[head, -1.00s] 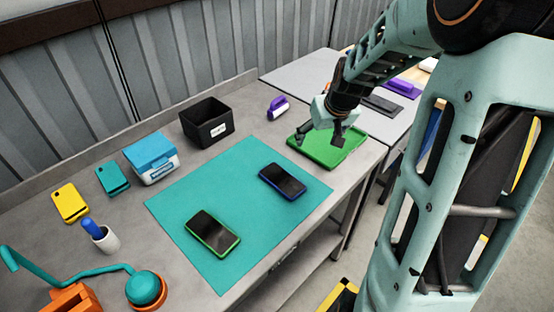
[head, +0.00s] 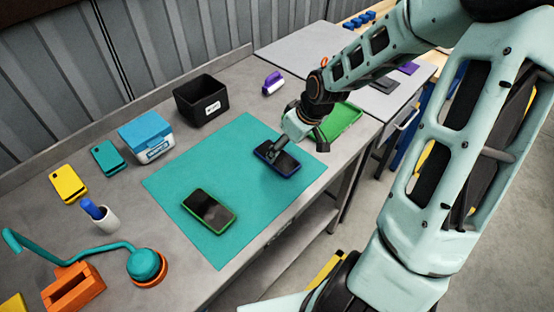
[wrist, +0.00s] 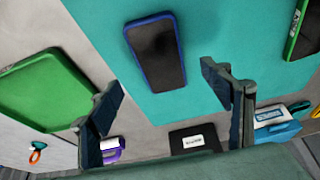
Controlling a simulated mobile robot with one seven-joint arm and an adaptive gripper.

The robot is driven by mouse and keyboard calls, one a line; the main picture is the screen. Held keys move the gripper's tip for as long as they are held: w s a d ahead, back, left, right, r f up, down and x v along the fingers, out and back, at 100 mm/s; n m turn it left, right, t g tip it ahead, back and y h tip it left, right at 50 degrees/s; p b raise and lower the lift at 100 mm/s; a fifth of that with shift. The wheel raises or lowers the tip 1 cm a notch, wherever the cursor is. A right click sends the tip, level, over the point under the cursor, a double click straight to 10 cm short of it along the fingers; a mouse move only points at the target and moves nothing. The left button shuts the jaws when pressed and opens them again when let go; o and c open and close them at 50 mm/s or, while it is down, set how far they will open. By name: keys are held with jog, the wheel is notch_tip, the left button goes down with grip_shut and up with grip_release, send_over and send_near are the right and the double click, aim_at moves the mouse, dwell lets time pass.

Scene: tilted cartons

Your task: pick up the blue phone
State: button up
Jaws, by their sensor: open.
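The blue phone (head: 288,164) lies flat, dark screen up, on the teal mat (head: 170,183), near the mat's right corner. In the wrist view the phone (wrist: 156,52) shows whole, beyond and between my fingertips, with a blue rim. My gripper (head: 296,148) is over the phone's far side in the head view and hides part of it. In the wrist view its two fingers (wrist: 165,92) are wide apart with nothing between them. I cannot tell the exact height above the phone.
A green-rimmed phone (head: 209,208) lies on the mat. A green tray (head: 345,121) is right of my gripper. A black bin (head: 202,100), a blue-lidded box (head: 147,136) and a purple-and-white item (head: 272,83) stand behind. The mat around the blue phone is otherwise clear.

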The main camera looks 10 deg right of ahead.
aim_at(280, 158)
jog(key=shift+b+x, duration=0.55)
jog(key=shift+x, duration=2.55)
jog(key=shift+c, duration=0.2)
jog(key=c, duration=1.3)
jog(key=shift+w+r, duration=0.1)
jog(key=shift+c, duration=0.2)
jog(key=shift+r, duration=0.1)
